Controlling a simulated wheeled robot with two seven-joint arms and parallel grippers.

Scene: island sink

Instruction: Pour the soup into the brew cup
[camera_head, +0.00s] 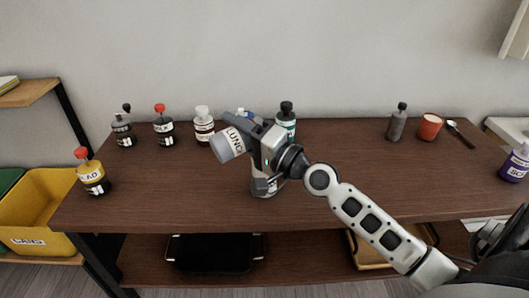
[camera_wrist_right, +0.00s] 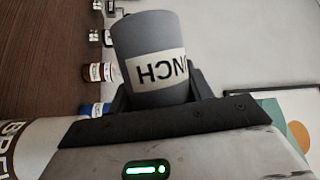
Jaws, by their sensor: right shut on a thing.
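My right gripper (camera_head: 250,130) is shut on a grey cylindrical container (camera_head: 227,147) whose label reads LUNCH. The container is held above the table and tilted, leaning to the left in the head view. In the right wrist view the container (camera_wrist_right: 145,35) stands between the dark fingers, with its label upside down. The brew cup (camera_head: 263,190) stands on the table below my gripper, partly hidden by it. In the right wrist view its white side with a BRE label (camera_wrist_right: 14,145) shows at the lower left. No soup is visible. My left gripper is not in view.
Several bottles stand along the left and back of the brown table (camera_head: 340,150), including a yellow one (camera_head: 93,178) with a red cap. A grey bottle (camera_head: 397,122), a red cup (camera_head: 429,127) and a dark spoon (camera_head: 460,135) are at the back right. A purple bottle (camera_head: 514,166) is far right.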

